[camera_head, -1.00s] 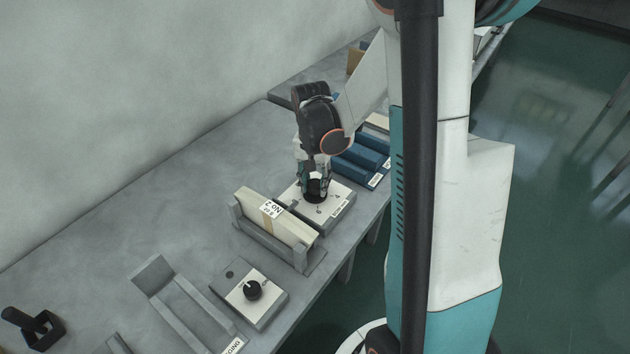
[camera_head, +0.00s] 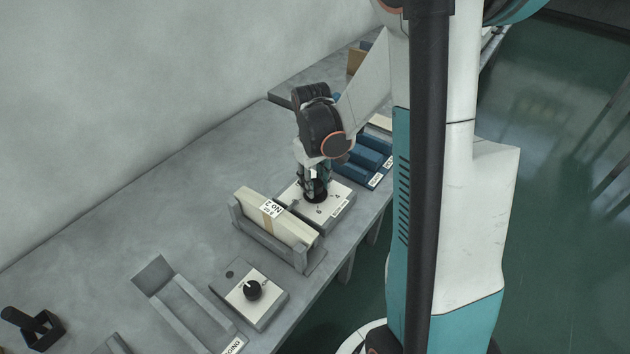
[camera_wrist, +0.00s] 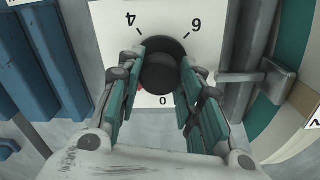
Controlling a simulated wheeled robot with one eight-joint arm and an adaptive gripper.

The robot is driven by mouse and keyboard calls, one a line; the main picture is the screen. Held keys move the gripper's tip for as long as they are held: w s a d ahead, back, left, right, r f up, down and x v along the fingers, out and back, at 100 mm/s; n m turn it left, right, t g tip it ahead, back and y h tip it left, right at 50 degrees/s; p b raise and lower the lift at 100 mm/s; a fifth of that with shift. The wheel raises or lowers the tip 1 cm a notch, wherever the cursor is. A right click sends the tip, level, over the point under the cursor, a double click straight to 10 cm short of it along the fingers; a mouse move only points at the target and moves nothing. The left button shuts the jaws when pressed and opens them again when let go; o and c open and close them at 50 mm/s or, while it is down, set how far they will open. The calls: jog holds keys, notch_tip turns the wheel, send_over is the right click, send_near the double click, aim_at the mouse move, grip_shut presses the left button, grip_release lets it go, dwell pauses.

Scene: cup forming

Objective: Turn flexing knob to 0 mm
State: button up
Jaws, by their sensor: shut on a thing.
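My gripper (camera_head: 316,186) points down and is shut on a black round knob (camera_wrist: 162,72) on a pale control box (camera_head: 334,214). In the wrist view the two teal-padded fingers (camera_wrist: 160,66) stand on either side of the knob. The box's dial face shows 4 at upper left, 6 at upper right and 0 below the knob. A small red mark shows at the knob's lower left edge, left of the 0. The knob's pointer is hidden, so I cannot tell its exact setting. The label on the box front is too small to read.
A holder (camera_head: 309,264) with pale boards labelled NO 2 stands close in front of the box. Blue blocks (camera_head: 367,158) lie just behind it. A second box with a black knob (camera_head: 253,290) sits nearer the front.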

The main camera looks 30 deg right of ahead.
aim_at(315, 184)
jog(key=n, duration=0.4)
jog(key=shift+n, duration=2.3)
jog(key=o, duration=1.1)
jog(key=shift+c, duration=0.2)
jog(key=shift+r, duration=0.1)
notch_tip(315, 184, up, 12)
jog(key=shift+s, duration=0.2)
jog(key=shift+a, duration=0.1)
